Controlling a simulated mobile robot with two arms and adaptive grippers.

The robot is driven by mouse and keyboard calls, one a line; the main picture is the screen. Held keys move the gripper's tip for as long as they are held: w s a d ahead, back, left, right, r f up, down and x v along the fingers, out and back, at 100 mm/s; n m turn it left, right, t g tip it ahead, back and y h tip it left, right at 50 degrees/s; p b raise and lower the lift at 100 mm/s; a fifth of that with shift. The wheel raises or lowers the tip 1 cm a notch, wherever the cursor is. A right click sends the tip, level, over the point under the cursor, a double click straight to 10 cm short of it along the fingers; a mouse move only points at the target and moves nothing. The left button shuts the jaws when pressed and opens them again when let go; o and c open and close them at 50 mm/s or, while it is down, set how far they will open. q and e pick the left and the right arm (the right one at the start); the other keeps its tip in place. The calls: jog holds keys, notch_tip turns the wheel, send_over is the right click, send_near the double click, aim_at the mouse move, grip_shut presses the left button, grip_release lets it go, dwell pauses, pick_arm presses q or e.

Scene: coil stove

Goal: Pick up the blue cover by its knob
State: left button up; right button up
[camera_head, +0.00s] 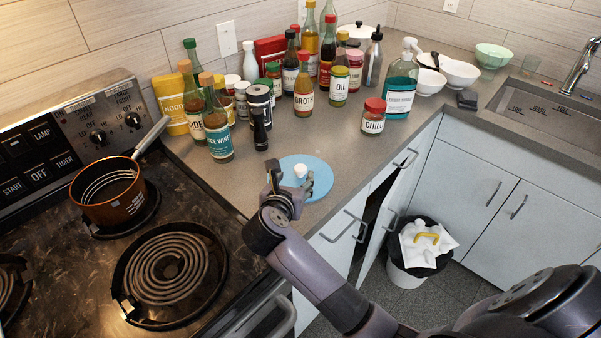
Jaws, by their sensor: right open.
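The blue cover (318,180) is a flat round lid lying on the grey counter near its front edge, just right of the stove. Its white knob (300,171) stands up at the middle. My right gripper (290,180) is at the left part of the cover, close to the knob, with its fingers open. The gripper hides part of the cover's left and front side. I cannot tell whether a finger touches the knob. My left gripper is not in view.
A copper pot (110,192) sits on the stove (60,270) at left. A cabinet door below the counter stands open, by a bin (412,262).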

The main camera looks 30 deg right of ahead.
aim_at(300, 170)
jog(key=shift+x, duration=0.95)
jog(key=shift+w+d+f+p, duration=0.1)
jog(key=shift+w+d+p, duration=0.3)
jog(key=p+x, duration=0.1)
jog(key=x, duration=0.2)
jog(key=shift+w+d+f, duration=0.4)
jog(key=shift+w, duration=0.05)
jog(key=shift+a, duration=0.1)
jog(key=shift+c, duration=0.8)
grip_shut()
